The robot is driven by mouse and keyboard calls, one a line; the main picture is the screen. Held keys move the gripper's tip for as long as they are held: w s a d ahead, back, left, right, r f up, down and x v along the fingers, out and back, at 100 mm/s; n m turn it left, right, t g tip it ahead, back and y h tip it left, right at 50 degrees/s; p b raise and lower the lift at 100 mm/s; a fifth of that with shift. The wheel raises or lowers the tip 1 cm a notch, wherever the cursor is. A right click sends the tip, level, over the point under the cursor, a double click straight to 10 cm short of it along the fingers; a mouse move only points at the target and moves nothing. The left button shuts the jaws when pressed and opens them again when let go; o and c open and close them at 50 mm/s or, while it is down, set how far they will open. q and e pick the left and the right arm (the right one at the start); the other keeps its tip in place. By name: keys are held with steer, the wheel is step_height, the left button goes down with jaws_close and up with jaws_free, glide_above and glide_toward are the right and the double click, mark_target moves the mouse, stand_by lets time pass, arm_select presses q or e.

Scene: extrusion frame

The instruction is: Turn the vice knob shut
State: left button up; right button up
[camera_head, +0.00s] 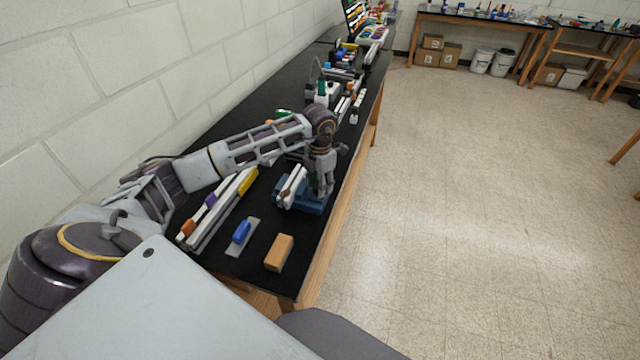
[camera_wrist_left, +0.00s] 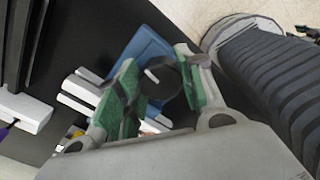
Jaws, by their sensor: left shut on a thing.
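The blue vice (camera_head: 312,205) stands on the black bench near its front edge, with a pale extrusion piece (camera_head: 291,184) in it. My left gripper (camera_head: 323,188) points down over the vice. In the left wrist view, its green-padded fingers (camera_wrist_left: 160,88) are on either side of a dark round knob (camera_wrist_left: 165,80) with a pale handle, and they are shut on it. The blue vice body (camera_wrist_left: 150,50) and pale extrusion bars (camera_wrist_left: 82,92) show behind the fingers. The vice jaws are partly hidden by the gripper. My right gripper is not in view.
Long extrusion bars (camera_head: 222,210) with coloured parts lie left of the vice. A blue-handled tool (camera_head: 242,234) and a tan block (camera_head: 279,252) lie nearer on the bench. More devices stand farther along it. A white block wall is on the left, open floor on the right.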

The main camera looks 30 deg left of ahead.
arm_select(q)
steer(key=shift+m+b, duration=0.65)
steer(key=shift+m, duration=0.15)
steer(key=o, duration=1)
step_height(320, 180, up, 12)
stand_by(0.3)
